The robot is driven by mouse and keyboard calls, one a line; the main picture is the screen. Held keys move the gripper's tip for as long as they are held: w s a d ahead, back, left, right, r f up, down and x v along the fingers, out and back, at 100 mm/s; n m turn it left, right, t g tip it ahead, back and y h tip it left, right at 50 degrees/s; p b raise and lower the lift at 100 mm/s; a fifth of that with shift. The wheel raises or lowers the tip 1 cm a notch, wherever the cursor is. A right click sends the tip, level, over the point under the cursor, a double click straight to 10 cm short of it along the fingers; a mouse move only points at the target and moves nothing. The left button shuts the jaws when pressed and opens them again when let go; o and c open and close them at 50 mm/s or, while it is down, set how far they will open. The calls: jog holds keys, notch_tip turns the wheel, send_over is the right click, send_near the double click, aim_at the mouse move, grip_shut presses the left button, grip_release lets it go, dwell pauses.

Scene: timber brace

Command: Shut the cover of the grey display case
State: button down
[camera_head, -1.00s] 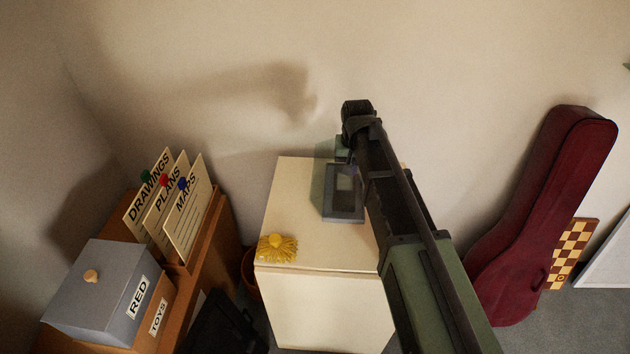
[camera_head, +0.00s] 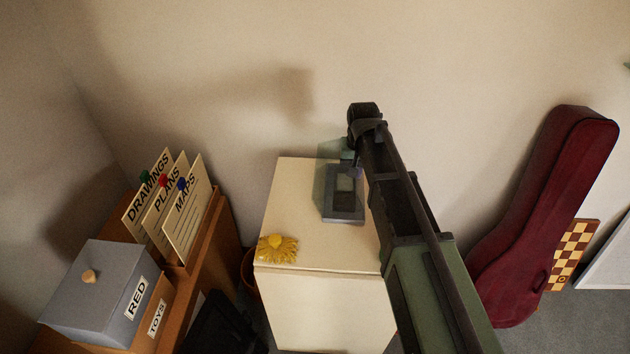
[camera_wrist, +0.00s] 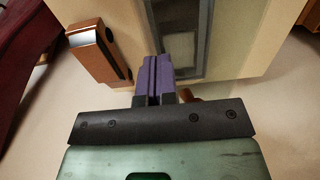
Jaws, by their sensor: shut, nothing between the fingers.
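The grey display case (camera_head: 343,207) lies on top of the cream cabinet, near its back edge. A translucent greenish panel (camera_head: 327,172), which looks like its cover, stands raised at the case's back and left; its exact angle is unclear. In the wrist view the case's grey frame and glass (camera_wrist: 180,42) show just beyond the fingers. My gripper (camera_head: 355,172) is shut and empty, with its purple fingers (camera_wrist: 156,62) together, close to the back right of the case. I cannot tell whether they touch it. My arm hides what lies right of the case.
The cream cabinet (camera_head: 290,200) carries a yellow flower-like thing (camera_head: 277,248) at its front left. A brown block with a silvery top (camera_wrist: 97,50) shows beside the case in the wrist view. A shelf with cards and a grey box (camera_head: 95,290) stands left; a red instrument case (camera_head: 545,210) stands right.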

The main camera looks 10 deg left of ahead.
jog(key=shift+d+f, duration=0.1)
jog(key=shift+d+f+b, duration=0.35)
jog(key=shift+d+b, duration=0.05)
jog(key=shift+d, duration=0.15)
jog(key=shift+d+f+b, duration=0.5)
jog(key=shift+d, duration=0.2)
jog(key=shift+f, duration=0.1)
jog(key=shift+d+f+b, duration=0.45)
jog(key=shift+d+b, duration=0.1)
dwell(0.4)
